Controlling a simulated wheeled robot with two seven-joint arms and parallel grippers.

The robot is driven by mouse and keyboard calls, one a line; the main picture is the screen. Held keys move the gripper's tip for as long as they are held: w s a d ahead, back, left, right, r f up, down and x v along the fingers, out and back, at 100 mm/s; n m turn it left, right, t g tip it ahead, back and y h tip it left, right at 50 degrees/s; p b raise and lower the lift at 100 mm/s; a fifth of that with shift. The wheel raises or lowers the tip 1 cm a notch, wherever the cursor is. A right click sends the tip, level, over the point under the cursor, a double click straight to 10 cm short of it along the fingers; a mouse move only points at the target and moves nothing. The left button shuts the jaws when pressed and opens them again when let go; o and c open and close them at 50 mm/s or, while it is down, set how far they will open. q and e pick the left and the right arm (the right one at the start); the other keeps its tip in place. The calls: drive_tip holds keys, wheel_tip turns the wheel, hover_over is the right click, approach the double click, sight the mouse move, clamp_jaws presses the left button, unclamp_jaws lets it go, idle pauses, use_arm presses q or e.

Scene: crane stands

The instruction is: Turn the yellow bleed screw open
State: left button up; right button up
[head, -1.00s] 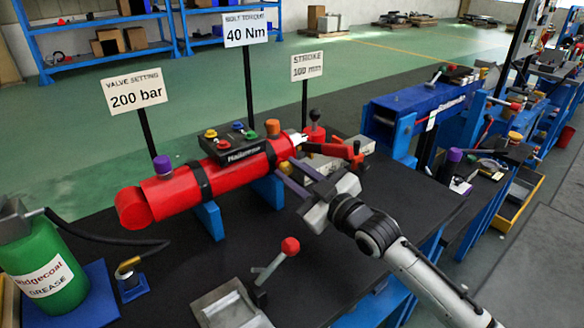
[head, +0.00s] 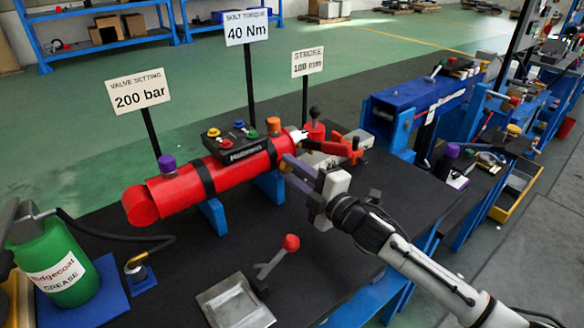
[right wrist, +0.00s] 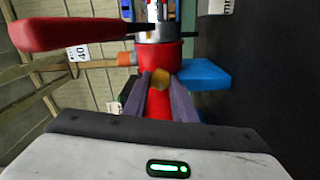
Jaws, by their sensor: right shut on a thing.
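The red cylinder (head: 170,195) lies on blue supports on the dark table. The yellow bleed screw (right wrist: 159,79) shows in the right wrist view as a small dull yellow knob at the cylinder's near side, between the purple-grey fingers. My right gripper (right wrist: 158,84) is shut on it, with a fingertip on each side. In the head view the right gripper (head: 289,165) reaches the cylinder's right end from the right, and its fingers hide the screw there. My left gripper is not in view.
A black block with coloured caps (head: 235,145) tops the cylinder. A green grease can (head: 55,262) stands at left.

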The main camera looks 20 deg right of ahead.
drive_tip(key=shift+n, duration=1.3)
